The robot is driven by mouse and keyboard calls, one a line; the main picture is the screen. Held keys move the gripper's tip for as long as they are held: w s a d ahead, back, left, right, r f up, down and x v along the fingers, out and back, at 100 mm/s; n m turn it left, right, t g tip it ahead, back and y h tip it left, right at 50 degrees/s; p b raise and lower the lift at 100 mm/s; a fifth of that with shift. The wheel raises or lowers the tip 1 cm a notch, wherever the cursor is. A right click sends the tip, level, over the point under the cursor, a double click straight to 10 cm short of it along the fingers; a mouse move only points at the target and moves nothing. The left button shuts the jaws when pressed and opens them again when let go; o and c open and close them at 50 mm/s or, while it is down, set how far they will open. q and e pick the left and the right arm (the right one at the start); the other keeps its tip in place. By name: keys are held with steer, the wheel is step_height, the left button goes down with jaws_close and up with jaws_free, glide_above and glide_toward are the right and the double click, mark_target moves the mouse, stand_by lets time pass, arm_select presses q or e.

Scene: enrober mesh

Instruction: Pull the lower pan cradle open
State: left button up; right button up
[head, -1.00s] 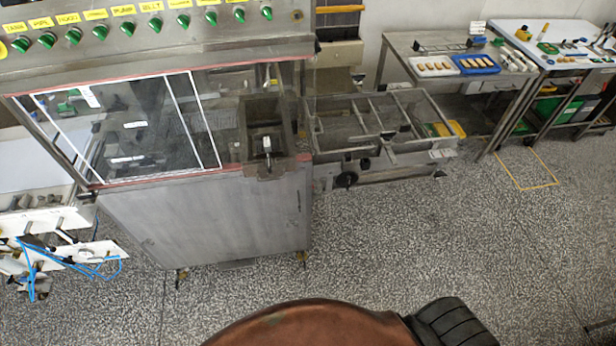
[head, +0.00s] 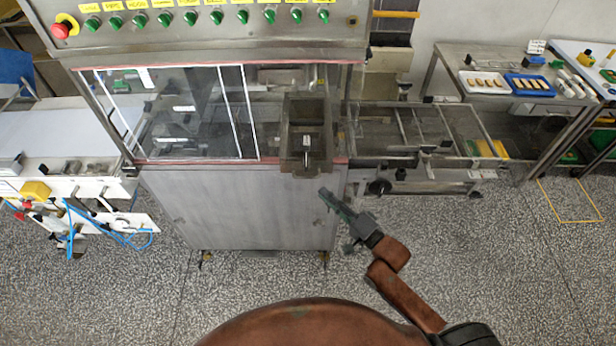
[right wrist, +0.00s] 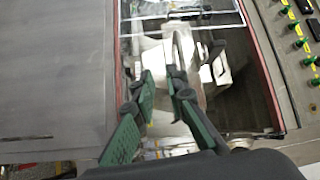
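The steel enrober cabinet (head: 240,205) stands ahead of me. A narrow open-topped metal box (head: 305,110) sits at its right front, with a small upright light handle (head: 306,150) at its near end. I cannot tell for certain which part is the lower pan cradle. My right gripper (head: 325,195) is in front of the cabinet's right side, below and slightly right of the box, apart from the handle. In the right wrist view its green-padded fingers (right wrist: 160,85) are apart and empty, with shiny metal parts (right wrist: 185,65) beyond them. My left gripper is out of view.
The control panel (head: 200,25) with green knobs overhangs the cabinet. A glazed guard (head: 195,110) covers its left part. A mesh conveyor frame (head: 425,130) adjoins on the right. A table with trays (head: 480,95) stands farther right. The speckled floor (head: 480,260) in front is clear.

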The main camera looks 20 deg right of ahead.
mark_target(307, 178)
steer(key=w+a+r, duration=0.1)
steer(key=w, duration=0.1)
steer(key=w+a+r, duration=0.1)
steer(key=w+a, duration=0.1)
steer(key=w+a+r+p, duration=0.1)
steer(key=w+a, duration=0.1)
steer(key=shift+r, duration=0.4)
steer(key=shift+c, duration=0.6)
jaws_close()
